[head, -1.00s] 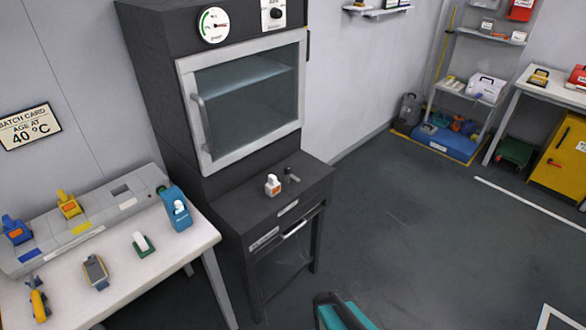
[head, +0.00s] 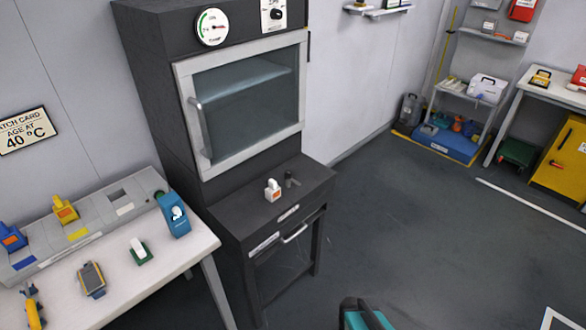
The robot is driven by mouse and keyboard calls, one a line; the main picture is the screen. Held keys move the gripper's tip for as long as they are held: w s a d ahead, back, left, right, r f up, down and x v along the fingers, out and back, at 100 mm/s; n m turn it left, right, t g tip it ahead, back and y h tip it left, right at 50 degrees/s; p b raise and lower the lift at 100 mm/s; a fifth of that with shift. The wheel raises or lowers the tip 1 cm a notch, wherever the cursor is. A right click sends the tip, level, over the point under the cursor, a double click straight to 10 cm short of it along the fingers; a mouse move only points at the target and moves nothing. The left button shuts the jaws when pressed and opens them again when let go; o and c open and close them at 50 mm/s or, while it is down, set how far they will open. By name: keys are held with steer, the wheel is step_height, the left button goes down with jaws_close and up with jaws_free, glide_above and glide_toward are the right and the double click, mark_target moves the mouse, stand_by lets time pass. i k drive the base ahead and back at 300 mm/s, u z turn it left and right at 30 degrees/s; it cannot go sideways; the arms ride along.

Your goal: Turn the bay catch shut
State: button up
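A small dark lever-like fitting (head: 291,180) stands on the black ledge of the oven cabinet; it may be the bay catch, but it is too small to tell which way it is turned. Beside it on the ledge stands a small white item with an orange label (head: 273,190). Below the ledge is a bay with a pale bar handle (head: 294,233) and light labels on its front. The oven above has a glass door (head: 247,100) that looks shut. My gripper's fingers are not visible.
A white table (head: 145,285) at the left holds a grey rack (head: 95,228), a blue tape dispenser (head: 174,215) and several small tools. Shelving (head: 465,90) and a yellow cabinet (head: 563,160) stand at the far right.

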mark_target(288, 175)
steer(key=z, duration=0.1)
steer(key=k, duration=1)
steer(key=u, duration=0.35)
steer(key=i, duration=1.4)
steer(key=u, duration=0.05)
